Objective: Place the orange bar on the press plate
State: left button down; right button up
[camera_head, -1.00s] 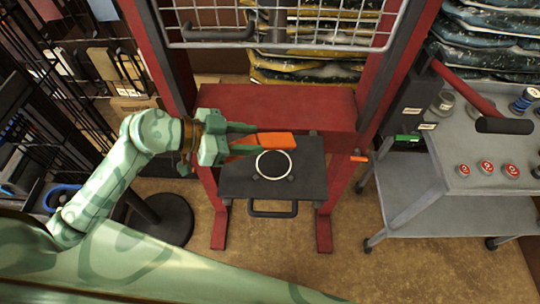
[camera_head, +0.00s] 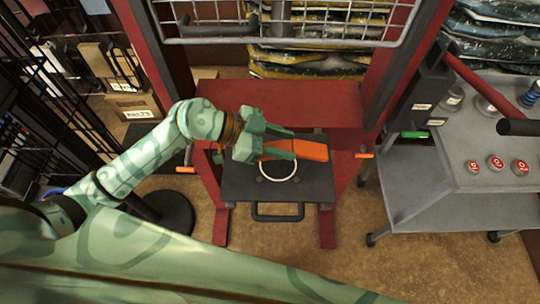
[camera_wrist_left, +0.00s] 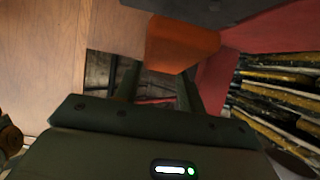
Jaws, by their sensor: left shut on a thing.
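The orange bar (camera_head: 308,150) is held at its left end in my left gripper (camera_head: 281,146). My left gripper is shut on the bar, and the bar points to the right over the back of the press plate. The black press plate (camera_head: 305,187) has a white ring (camera_head: 279,179) on it and a black handle at its front. The bar overlaps the far part of the ring in the head view; I cannot tell whether it touches the plate. In the left wrist view the orange bar (camera_wrist_left: 180,45) sticks out past the fingers. My right gripper is not in view.
The red press frame (camera_head: 283,103) stands behind the plate, with a wire guard (camera_head: 280,25) above. Orange-tipped pins stick out on both sides. A black wire rack (camera_head: 60,110) is at the left.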

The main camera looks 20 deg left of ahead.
pick_arm(q)
jog(key=shift+w+a+f, duration=0.15)
jog(key=shift+a+f, duration=0.5)
jog(key=shift+f, duration=0.15)
jog(key=f+b, duration=0.1)
jog(key=a+f+b, duration=0.1)
jog(key=f, duration=0.1)
jog(key=f+b, duration=0.1)
jog(key=shift+a+f, duration=0.3)
jog(key=shift+a, duration=0.1)
jog(key=shift+w+f, duration=0.1)
jog(key=shift+f, duration=0.15)
jog(key=shift+r, duration=0.1)
jog(key=c, duration=0.8)
grip_release()
jog(key=shift+c, duration=0.2)
jog(key=p+v, duration=0.2)
jog(key=v, duration=1)
